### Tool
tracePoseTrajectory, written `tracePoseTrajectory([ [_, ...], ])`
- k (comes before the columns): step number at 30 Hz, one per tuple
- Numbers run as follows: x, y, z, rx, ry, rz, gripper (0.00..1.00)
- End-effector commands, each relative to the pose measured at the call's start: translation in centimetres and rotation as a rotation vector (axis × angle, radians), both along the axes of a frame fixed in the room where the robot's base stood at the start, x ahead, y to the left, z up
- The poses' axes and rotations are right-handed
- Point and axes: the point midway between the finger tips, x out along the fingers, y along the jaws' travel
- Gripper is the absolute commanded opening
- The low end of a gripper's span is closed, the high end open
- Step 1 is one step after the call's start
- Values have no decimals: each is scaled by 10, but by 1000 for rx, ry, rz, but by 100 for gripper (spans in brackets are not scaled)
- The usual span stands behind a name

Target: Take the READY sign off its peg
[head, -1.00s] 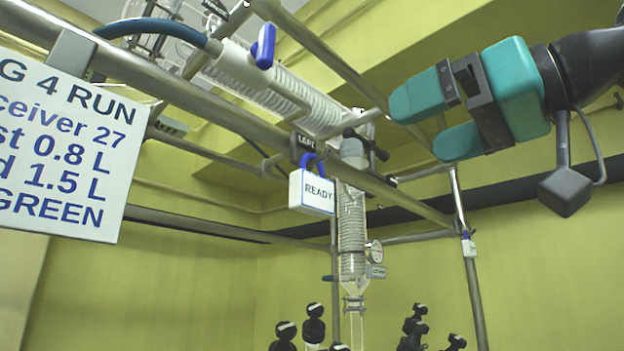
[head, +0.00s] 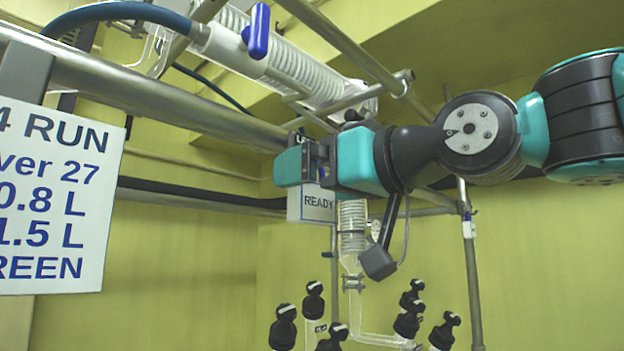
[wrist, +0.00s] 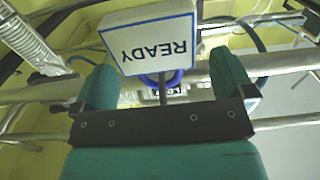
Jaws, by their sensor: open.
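The READY sign (head: 311,207) is a white block with dark letters and a blue border, hanging at the rail in the head view. In the wrist view the READY sign (wrist: 150,40) appears upside down, with its blue loop (wrist: 160,78) on a peg (wrist: 162,92) below it in the picture. My gripper (head: 285,166) is in front of the sign's upper part and hides its loop and peg in the head view. In the wrist view my gripper (wrist: 166,82) is open, with one teal finger on each side of the loop. I see no finger touching the sign.
A metal rail (head: 190,110) runs behind my gripper. A large white run board (head: 62,190) hangs at the left. A glass coil condenser (head: 290,65) with a blue-handled valve (head: 259,30) lies above. Several black-capped fittings (head: 314,298) stand below.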

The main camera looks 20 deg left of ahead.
Motion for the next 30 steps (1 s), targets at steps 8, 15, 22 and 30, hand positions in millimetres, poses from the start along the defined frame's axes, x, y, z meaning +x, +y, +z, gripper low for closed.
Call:
tracePoseTrajectory([
  [8,7,15,0,1,-1,-1,100],
  [15,7,15,0,1,-1,-1,72],
  [22,7,15,1,1,-2,-1,46],
  [30,7,15,3,2,-2,-1,46],
])
